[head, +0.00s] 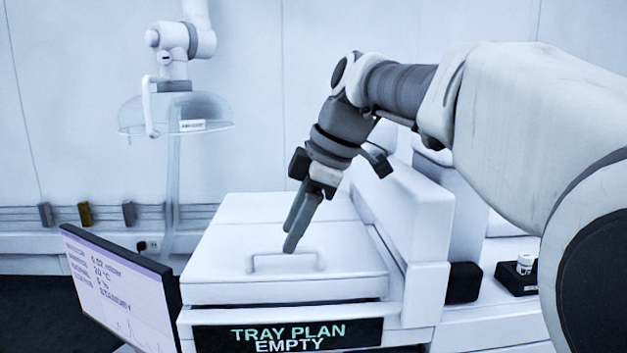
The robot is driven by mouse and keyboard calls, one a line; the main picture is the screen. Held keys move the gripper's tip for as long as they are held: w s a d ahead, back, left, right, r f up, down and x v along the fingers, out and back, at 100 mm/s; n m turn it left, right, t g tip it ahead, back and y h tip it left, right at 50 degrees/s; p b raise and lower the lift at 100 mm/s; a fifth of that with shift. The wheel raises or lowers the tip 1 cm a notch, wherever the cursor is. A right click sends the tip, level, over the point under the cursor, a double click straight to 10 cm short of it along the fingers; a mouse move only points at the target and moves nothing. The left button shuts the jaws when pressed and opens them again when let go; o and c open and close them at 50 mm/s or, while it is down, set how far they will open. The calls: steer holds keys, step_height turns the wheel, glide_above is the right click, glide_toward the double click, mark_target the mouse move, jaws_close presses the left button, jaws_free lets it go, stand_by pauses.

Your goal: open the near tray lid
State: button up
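The near tray lid (220,275) is a flat white panel on top of the white unit. It lies flat and closed, with a pale bar handle (258,262) raised on it. My gripper (288,241) points down at a slant over the handle. Its two dark fingers are set apart, one farther back than the other, with nothing seen between them. The nearer fingertip is close to the handle's bar and overlaps it in the picture. I cannot tell whether it touches.
A second flat white lid (255,207) lies behind the near one. A tilted screen (120,290) stands at front left. A sign reading "TRAY PLAN EMPTY" (220,339) is on the front. White housings (415,215) rise at right, beside a small vial in a black holder (515,281).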

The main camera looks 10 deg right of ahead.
steer(key=s+p+v, duration=0.1)
steer(key=v, duration=1.1)
steer(key=shift+d, duration=0.35)
steer(key=shift+r, duration=0.1)
